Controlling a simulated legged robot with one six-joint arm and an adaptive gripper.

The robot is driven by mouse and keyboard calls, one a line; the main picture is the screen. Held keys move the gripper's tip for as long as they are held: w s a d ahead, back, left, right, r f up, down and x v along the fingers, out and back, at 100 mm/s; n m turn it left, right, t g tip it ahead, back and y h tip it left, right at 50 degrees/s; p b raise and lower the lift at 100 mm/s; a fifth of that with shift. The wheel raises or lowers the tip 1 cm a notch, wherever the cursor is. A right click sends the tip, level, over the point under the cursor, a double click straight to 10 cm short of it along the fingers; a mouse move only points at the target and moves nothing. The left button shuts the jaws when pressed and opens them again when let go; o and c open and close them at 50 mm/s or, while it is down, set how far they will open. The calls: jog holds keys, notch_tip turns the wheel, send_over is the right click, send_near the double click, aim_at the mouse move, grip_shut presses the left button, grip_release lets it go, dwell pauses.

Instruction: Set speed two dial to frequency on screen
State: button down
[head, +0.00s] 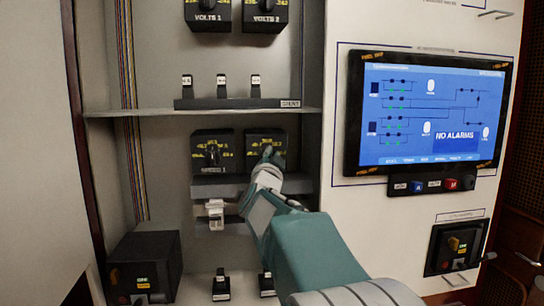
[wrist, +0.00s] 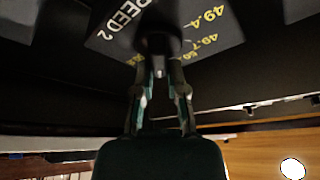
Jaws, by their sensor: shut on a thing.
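The speed two dial (head: 262,139) is a black plate with yellow markings in the head view, on the shelf right of the speed one dial (head: 212,153). My arm reaches up to it from the lower right and covers its lower part. In the wrist view the dial's plate (wrist: 112,32) reads "SPEED 2", with yellow numbers such as 49.4 and 49.7. My gripper (wrist: 160,68) is shut on the dial's black knob (wrist: 157,22); it also shows in the head view (head: 268,158). The knob's pointer is hidden. The blue screen (head: 425,112) shows a diagram and "NO ALARMS"; its frequency text is too small to read.
Volts dials (head: 208,14) sit above, over a row of small switches (head: 222,86) on a shelf. A white-handled switch (head: 216,212) is below speed one. A black box (head: 145,268) stands lower left.

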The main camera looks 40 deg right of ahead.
jog(key=shift+w+f, duration=0.2)
jog(key=shift+f, duration=0.2)
jog(key=c, duration=0.7)
grip_release()
jog(key=shift+a+r, duration=0.1)
jog(key=shift+r, duration=0.1)
jog(key=v, duration=1.2)
